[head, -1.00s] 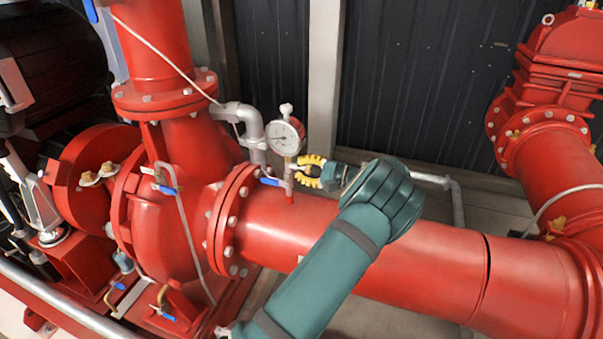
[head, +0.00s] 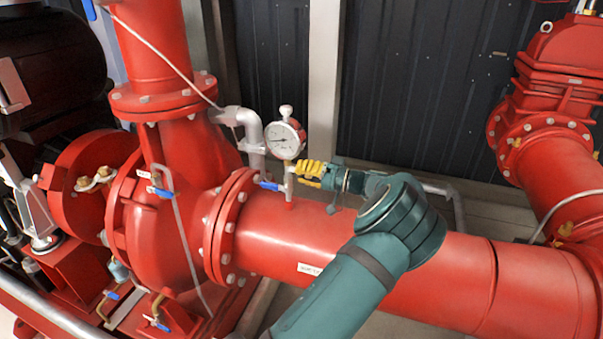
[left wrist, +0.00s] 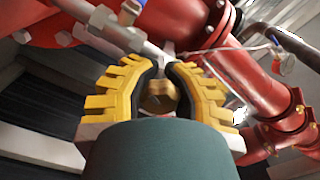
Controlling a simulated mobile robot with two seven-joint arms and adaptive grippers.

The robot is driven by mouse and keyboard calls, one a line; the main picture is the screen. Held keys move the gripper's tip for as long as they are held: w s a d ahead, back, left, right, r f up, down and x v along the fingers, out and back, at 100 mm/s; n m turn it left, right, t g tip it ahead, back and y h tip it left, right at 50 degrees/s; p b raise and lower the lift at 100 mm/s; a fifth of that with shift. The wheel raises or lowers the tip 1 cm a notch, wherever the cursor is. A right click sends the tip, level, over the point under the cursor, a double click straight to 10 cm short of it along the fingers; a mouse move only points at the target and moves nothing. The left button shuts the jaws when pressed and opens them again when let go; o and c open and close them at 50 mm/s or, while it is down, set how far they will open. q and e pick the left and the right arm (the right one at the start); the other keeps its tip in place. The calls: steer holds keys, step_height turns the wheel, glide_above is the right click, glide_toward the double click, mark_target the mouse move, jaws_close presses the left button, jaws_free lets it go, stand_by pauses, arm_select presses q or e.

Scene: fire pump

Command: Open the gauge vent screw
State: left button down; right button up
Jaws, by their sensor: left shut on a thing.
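The round white pressure gauge (head: 287,139) stands on a thin valve fitting (head: 290,182) above the red pipe in the head view. My left gripper (head: 303,170), with yellow ribbed fingers, is at the right side of this fitting, just below the gauge. In the left wrist view, a brass hex-shaped piece, the gauge vent screw (left wrist: 158,97), lies between the two fingers of my left gripper (left wrist: 167,66), which are shut on it. The head view does not show the screw behind the fingers. My right gripper is not in view.
A blue-handled lever (head: 270,186) sits left of the fitting. The large red pipe (head: 440,272) runs below my left arm, and a grey bent pipe (head: 252,130) rises behind the gauge. The dark wall panel (head: 420,90) leaves free room to the right of the gauge.

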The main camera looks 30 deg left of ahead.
arm_select(q)
steer(key=shift+d+f+n, duration=0.2)
steer(key=shift+n, duration=0.4)
steer(key=shift+d+f+n, duration=0.15)
steer(key=shift+n, duration=0.75)
steer(key=c, duration=1.2)
jaws_free()
steer(key=o, duration=0.5)
steer(key=shift+d+r, duration=0.2)
steer(key=shift+o, duration=0.2)
steer(key=shift+a, duration=0.25)
steer(key=v, duration=1.2)
steer(key=shift+s+f, duration=0.1)
